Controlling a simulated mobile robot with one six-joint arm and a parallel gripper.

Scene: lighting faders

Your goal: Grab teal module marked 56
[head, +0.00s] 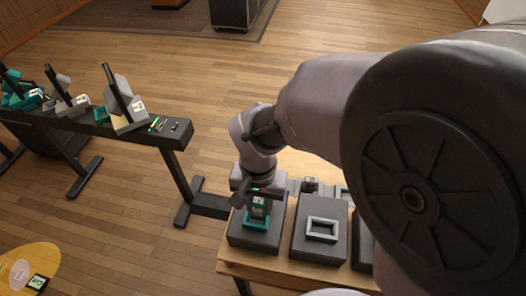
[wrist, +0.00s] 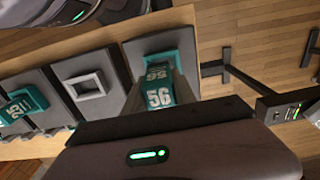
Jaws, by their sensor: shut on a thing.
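The teal module marked 56 (wrist: 160,96) shows in the wrist view, standing in a teal socket frame (wrist: 180,62) on a dark grey block. In the head view the teal module (head: 259,208) sits at the left end of the wooden table, its marking too small to read. My gripper (head: 256,194) is over it from above and is shut on it. In the wrist view its grey fingers flank the module, partly hidden by my dark gripper body. The module looks upright and still within the frame; I cannot tell whether it is lifted.
A block with an empty grey frame (head: 322,230) stands to the right on the wooden table (head: 228,267). Another teal module (wrist: 22,106) sits farther left in the wrist view. A dark bench (head: 175,134) with several tilted stands is at the left. Open wood floor lies between.

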